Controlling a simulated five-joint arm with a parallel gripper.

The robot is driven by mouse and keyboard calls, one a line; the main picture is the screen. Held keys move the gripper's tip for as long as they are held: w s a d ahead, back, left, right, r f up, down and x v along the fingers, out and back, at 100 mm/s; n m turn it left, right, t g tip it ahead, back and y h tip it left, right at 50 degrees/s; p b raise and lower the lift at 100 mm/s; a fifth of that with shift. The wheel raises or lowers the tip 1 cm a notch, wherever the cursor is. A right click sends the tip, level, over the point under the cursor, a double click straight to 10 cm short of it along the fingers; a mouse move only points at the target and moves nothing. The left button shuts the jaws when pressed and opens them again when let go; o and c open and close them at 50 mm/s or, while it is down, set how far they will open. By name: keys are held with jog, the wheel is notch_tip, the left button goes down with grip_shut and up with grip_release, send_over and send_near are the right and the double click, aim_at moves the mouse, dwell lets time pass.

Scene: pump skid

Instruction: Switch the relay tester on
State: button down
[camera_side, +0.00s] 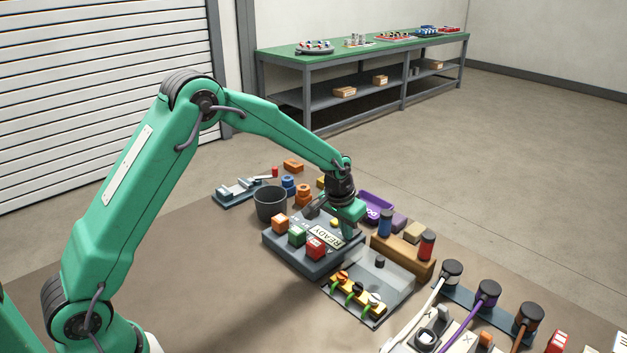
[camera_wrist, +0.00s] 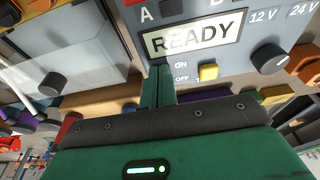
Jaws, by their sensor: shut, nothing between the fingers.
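The relay tester (camera_side: 300,262) is a dark grey box with orange, green and red blocks on its top and a white display (camera_side: 326,237) reading READY. In the wrist view the display (camera_wrist: 194,34) also reads READY, beside ON and OFF labels (camera_wrist: 181,72), a yellow button (camera_wrist: 208,72) and a black knob (camera_wrist: 268,60) near 12 V and 24 V marks. My gripper (camera_wrist: 160,72) is shut and empty, its fingertips just left of the ON and OFF labels. The switch itself is not visible. In the side view my gripper (camera_side: 350,224) is low over the tester's far right part; contact cannot be told.
A clear-lidded box (camera_side: 378,272) with a black knob stands right of the tester. A wooden block (camera_side: 404,258) holding blue and red cylinders is behind it. A dark bin (camera_side: 270,202) stands at the tester's back left. Cabled connectors (camera_side: 450,272) fill the front right.

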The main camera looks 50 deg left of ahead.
jog(key=shift+s+f, duration=0.15)
jog(key=shift+f, duration=0.2)
jog(key=shift+w+r, duration=0.4)
jog(key=shift+w, duration=0.45)
jog(key=s+v, duration=0.3)
jog(key=v, duration=1)
jog(key=shift+s, duration=0.2)
jog(key=shift+d, duration=0.1)
